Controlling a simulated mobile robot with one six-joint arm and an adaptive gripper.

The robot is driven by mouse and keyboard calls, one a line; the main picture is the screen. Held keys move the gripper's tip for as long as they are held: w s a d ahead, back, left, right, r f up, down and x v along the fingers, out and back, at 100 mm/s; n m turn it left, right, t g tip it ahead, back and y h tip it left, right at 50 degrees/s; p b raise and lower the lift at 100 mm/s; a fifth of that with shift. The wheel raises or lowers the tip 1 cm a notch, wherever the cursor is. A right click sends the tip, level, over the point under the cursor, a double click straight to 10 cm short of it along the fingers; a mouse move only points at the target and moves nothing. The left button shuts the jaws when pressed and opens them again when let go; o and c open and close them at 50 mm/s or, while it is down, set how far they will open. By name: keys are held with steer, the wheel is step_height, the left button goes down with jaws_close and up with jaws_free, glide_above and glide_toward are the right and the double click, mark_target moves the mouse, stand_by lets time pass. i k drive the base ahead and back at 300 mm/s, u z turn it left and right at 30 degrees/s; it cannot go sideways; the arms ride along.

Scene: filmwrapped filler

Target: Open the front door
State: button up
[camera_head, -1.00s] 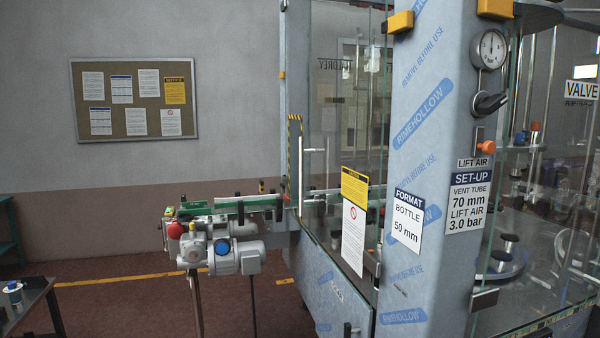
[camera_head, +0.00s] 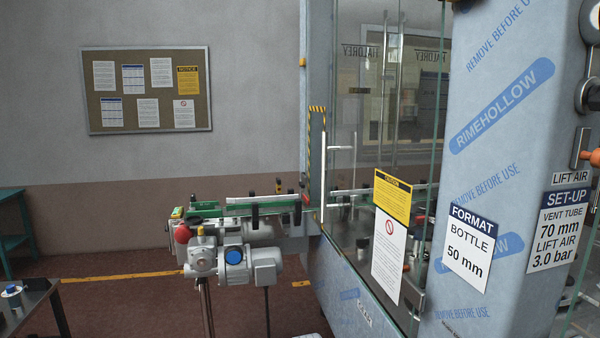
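The machine has a tall glass panel (camera_head: 352,90) on its left side, left of the film-wrapped corner post (camera_head: 495,160). A yellow-and-white caution sheet (camera_head: 391,235) is stuck low on this panel. A metal latch or hinge block (camera_head: 412,296) sits at the panel's lower right edge. More glass (camera_head: 583,268) shows at the far right, beyond the post. I cannot tell which glass part is the front door. No panel is seen standing open. My gripper is not in view.
A green conveyor (camera_head: 245,207) with a motor (camera_head: 262,266) juts out left of the machine. A dark table (camera_head: 38,292) stands at the lower left. The brown floor (camera_head: 130,310) between them is clear. A notice board (camera_head: 146,90) hangs on the back wall.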

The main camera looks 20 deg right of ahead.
mark_target(394, 195)
steer(key=u, duration=0.1)
steer(key=i, duration=1.4)
steer(key=z, duration=0.2)
